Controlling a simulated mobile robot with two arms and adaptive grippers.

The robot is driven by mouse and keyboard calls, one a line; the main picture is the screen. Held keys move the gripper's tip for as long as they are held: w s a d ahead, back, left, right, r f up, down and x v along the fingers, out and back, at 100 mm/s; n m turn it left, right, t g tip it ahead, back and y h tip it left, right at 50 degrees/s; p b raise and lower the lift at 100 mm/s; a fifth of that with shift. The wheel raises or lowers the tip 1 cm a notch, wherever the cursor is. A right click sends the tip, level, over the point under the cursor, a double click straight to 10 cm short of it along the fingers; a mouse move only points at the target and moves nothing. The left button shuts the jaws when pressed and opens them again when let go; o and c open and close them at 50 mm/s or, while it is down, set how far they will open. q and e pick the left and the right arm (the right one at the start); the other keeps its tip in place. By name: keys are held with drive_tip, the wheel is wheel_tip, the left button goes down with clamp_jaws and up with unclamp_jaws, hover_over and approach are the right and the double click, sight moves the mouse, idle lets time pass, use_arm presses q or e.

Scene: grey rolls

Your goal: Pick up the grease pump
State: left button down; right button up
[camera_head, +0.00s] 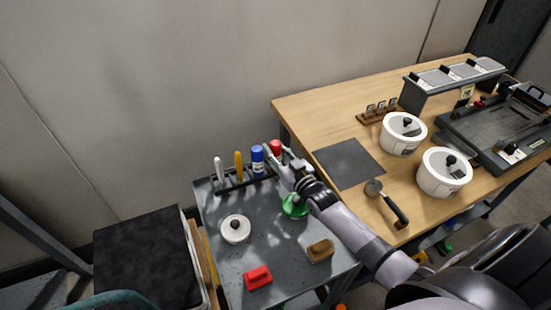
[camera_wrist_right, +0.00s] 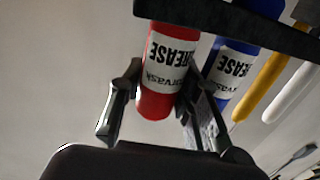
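A red cylinder labelled GREASE (camera_wrist_right: 165,75) is in the middle of the right wrist view, which shows it upside down. In the head view the red cylinder (camera_head: 275,146) stands at the right end of a dark rack (camera_head: 232,186) on a grey cart. A similar blue cylinder (camera_head: 257,159) stands beside it and also shows in the right wrist view (camera_wrist_right: 234,72). My right gripper (camera_head: 272,157) is at the red cylinder. Its fingers (camera_wrist_right: 160,85) are spread, one on each side of it; contact is hard to tell. My left gripper is not in view.
A yellow-handled tool (camera_head: 239,164) and a white-handled one (camera_head: 219,169) stand in the rack. The cart top (camera_head: 270,235) holds a white lid (camera_head: 235,229), a green item (camera_head: 295,207), a red item (camera_head: 258,277) and a brown brush (camera_head: 320,250). A wooden table (camera_head: 330,105) stands at right.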

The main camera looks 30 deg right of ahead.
drive_tip(key=c, duration=0.4)
drive_tip(key=shift+r, duration=0.1)
drive_tip(key=shift+c, duration=0.3)
